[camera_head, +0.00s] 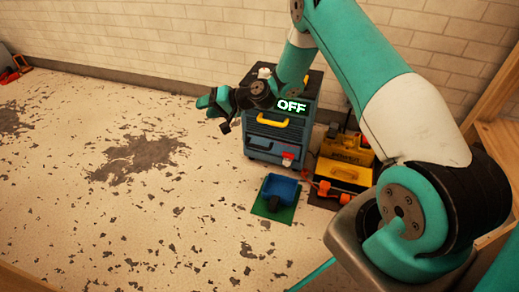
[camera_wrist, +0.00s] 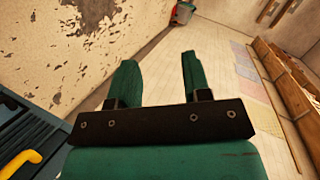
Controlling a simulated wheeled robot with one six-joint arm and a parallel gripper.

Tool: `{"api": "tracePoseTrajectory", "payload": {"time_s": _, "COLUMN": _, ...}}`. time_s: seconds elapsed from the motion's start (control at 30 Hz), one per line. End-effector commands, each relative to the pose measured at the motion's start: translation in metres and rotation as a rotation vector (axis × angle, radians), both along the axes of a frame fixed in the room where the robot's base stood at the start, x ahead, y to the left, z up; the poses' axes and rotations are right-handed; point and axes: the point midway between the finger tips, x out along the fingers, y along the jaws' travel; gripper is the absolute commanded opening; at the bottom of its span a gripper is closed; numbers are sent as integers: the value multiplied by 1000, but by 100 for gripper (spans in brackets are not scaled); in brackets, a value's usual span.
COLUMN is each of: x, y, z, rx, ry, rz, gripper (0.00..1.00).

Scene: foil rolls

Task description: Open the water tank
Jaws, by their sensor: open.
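A blue-grey cabinet (camera_head: 262,138) stands near the wall in the head view, with a yellow handle (camera_head: 282,121) on its front and a lit green "OFF" sign by its top. I cannot tell for certain which part is the water tank. My gripper (camera_head: 214,106) is open and empty, left of the cabinet's upper part and apart from the handle. In the wrist view, the two green fingers of my gripper (camera_wrist: 157,68) are spread with nothing between them. The cabinet (camera_wrist: 40,128) and its yellow handle (camera_wrist: 20,162) show at the lower left there. My arm hides part of the cabinet's top.
A blue bin (camera_head: 281,188) sits on a green mat (camera_head: 272,211) in front of the cabinet. A yellow toolbox (camera_head: 345,170) and an orange tool (camera_head: 326,189) lie to the right. A wooden frame (camera_head: 493,90) stands at the far right. The floor on the left is open.

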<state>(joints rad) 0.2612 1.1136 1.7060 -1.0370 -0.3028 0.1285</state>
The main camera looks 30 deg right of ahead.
Motion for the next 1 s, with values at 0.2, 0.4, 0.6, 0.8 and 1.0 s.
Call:
{"api": "tracePoseTrajectory", "payload": {"time_s": 0.2, "x": 4, "y": -96, "z": -132, "rx": 246, "ry": -7, "rz": -390, "gripper": 44}}
{"api": "tracePoseTrajectory", "payload": {"time_s": 0.4, "x": -45, "y": -165, "z": -236, "rx": 437, "ry": -23, "rz": -747, "gripper": 44}}
{"api": "tracePoseTrajectory", "payload": {"time_s": 0.6, "x": -97, "y": -194, "z": -295, "rx": 545, "ry": -33, "rz": -978, "gripper": 44}}
{"api": "tracePoseTrajectory", "payload": {"time_s": 0.8, "x": -111, "y": -201, "z": -312, "rx": 575, "ry": -38, "rz": -1046, "gripper": 44}}
{"api": "tracePoseTrajectory", "payload": {"time_s": 1.0, "x": -96, "y": -203, "z": -320, "rx": 574, "ry": -37, "rz": -1043, "gripper": 44}}
